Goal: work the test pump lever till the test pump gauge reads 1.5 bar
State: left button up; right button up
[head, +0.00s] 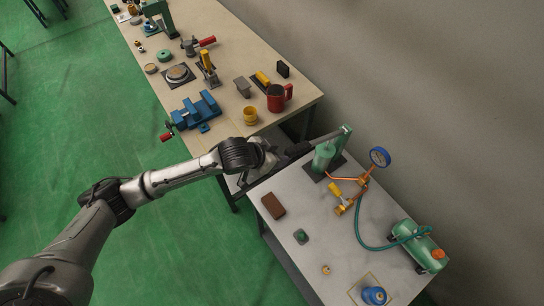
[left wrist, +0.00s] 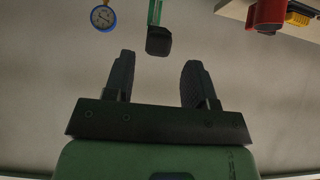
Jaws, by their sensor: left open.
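The test pump (head: 323,158) is a green body standing at the back left of the pale bench. My left gripper (head: 284,155) is at the lever's end. In the left wrist view its fingers (left wrist: 157,72) are apart and empty, with the black grip just beyond the gap between the tips. My right gripper is out of view.
Copper pipes with a yellow-handled valve (head: 345,198) and a green hose (head: 358,228) lead to a green tank (head: 420,247). A brown block (head: 273,206) and a blue container (head: 374,295) stand on the bench. The wooden bench behind holds a red mug (head: 276,98) and a blue vise (head: 197,110).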

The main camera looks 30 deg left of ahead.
aim_at(286, 154)
pick_arm(q)
jog(key=b+x, duration=0.4)
jog(key=shift+s, duration=0.1)
jog(key=shift+r, duration=0.15)
jog(key=shift+p, duration=0.3)
jog(key=shift+w+d+f, duration=0.1)
jog(key=shift+w+f, duration=0.1)
jog(key=shift+f, duration=0.05)
